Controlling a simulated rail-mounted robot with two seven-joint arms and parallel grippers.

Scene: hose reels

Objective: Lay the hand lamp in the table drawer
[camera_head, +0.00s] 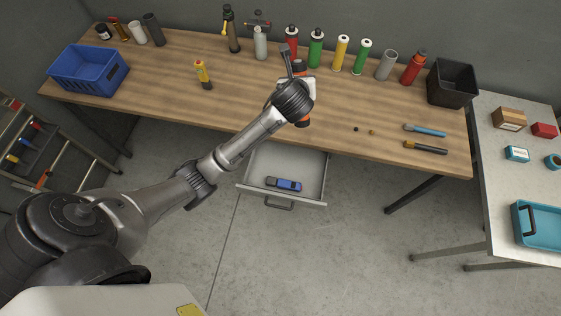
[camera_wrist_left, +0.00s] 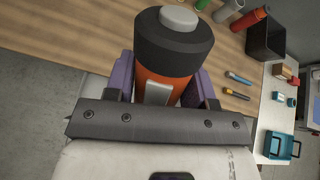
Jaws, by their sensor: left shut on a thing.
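My left gripper (camera_wrist_left: 165,88) is shut on the hand lamp (camera_wrist_left: 170,45), an orange body with a black collar and a grey end cap. The purple finger pads press on both sides of it in the left wrist view. In the head view the gripper is over the workbench, and my wrist hides most of the lamp. The table drawer (camera_head: 316,190) is pulled open below the bench's front edge, nearer than the gripper. A blue and dark tool (camera_head: 284,184) lies in it near the front; the rest of its floor looks bare. My right gripper is not in view.
The wooden workbench (camera_head: 150,75) has a row of bottles and cans along the back, a blue crate (camera_head: 88,68) and a black bin (camera_head: 452,83). A yellow-red tube (camera_head: 203,75) stands left of the gripper. Two tools lie at right. A grey side table (camera_head: 505,178) adjoins.

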